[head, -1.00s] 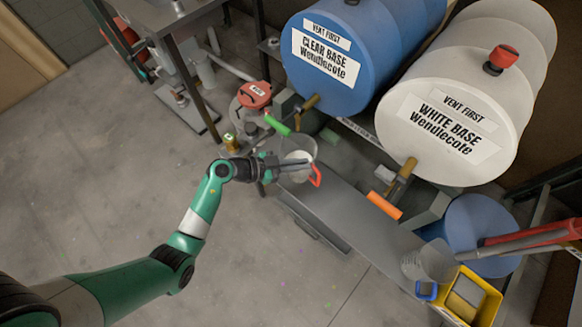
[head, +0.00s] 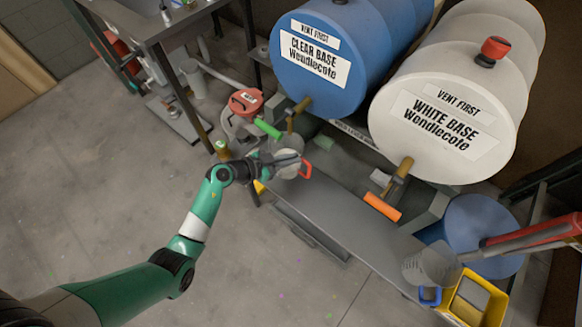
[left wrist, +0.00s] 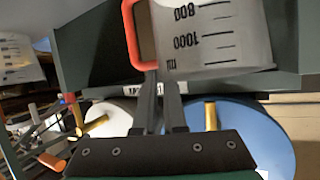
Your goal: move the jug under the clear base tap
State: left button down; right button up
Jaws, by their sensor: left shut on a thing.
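The jug (head: 287,165) is clear with a red-orange handle (head: 306,170). My left gripper (head: 281,162) is shut on the jug at its handle side. The left wrist view shows the jug's measuring marks (left wrist: 200,35) and its handle close to the fingers (left wrist: 160,85). In the head view the jug appears just below and in front of the clear base tap (head: 297,110), which has a green lever (head: 268,129) and sits on the blue clear base drum (head: 340,65). I cannot tell whether the jug touches the shelf. My right gripper is not in view.
The white base drum (head: 450,110) has a tap with an orange lever (head: 381,206). A long grey shelf (head: 350,222) runs below the taps. A second jug (head: 430,266) with a blue handle stands at its right end by a yellow container (head: 475,300). A red-lidded can (head: 246,102) stands behind.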

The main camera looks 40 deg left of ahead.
aim_at(291, 169)
pick_arm(q)
notch_tip(291, 169, down, 4)
jog(key=b, duration=0.3)
jog(key=shift+w+r, duration=0.1)
jog(key=shift+r, duration=0.1)
jog(key=shift+f, duration=0.1)
jog(key=c, duration=1)
grip_release()
jog(key=p+v, duration=0.7)
jog(key=v, duration=0.5)
